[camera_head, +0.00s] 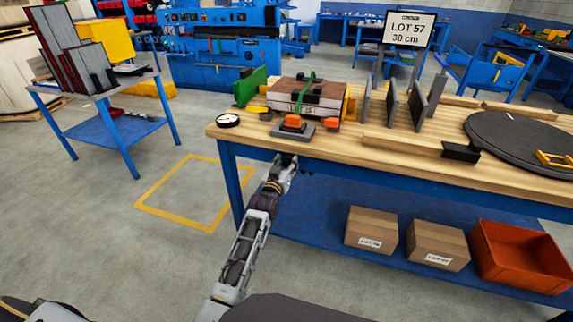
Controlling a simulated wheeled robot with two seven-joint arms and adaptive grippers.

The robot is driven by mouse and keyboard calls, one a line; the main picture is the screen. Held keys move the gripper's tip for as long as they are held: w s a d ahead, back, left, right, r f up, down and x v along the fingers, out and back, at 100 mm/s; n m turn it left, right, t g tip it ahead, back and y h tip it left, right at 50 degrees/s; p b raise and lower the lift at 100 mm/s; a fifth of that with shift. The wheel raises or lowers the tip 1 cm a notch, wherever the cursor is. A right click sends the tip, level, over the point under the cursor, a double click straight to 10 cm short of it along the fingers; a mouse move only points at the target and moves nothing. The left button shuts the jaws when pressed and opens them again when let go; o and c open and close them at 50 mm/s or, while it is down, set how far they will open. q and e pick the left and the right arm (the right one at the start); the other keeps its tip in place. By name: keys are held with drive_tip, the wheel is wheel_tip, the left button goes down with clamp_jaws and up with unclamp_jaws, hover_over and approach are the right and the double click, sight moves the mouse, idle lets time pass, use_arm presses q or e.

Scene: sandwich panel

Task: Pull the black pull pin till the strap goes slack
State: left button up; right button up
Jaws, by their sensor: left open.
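A green strap (309,84) runs over a brown-topped, block-like panel stack (322,93) on the wooden workbench (350,143). A grey fixture with an orange part (293,123) sits in front of the stack, close to the bench's front edge. I cannot make out the black pull pin for certain at this size. My left gripper (289,160) is at the bench's front edge, below the orange part and apart from the strap. It is small, partly against the bench's edge, and open, with nothing seen in it. My right gripper is not in view.
A round gauge (229,120) lies at the bench's left corner. A black block (461,152) and a dark round disc (520,140) are farther right. Cartons (371,230) and an orange bin (517,256) fill the lower shelf.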

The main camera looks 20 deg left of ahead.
use_arm(q)
drive_tip(key=shift+w, duration=0.1)
clamp_jaws()
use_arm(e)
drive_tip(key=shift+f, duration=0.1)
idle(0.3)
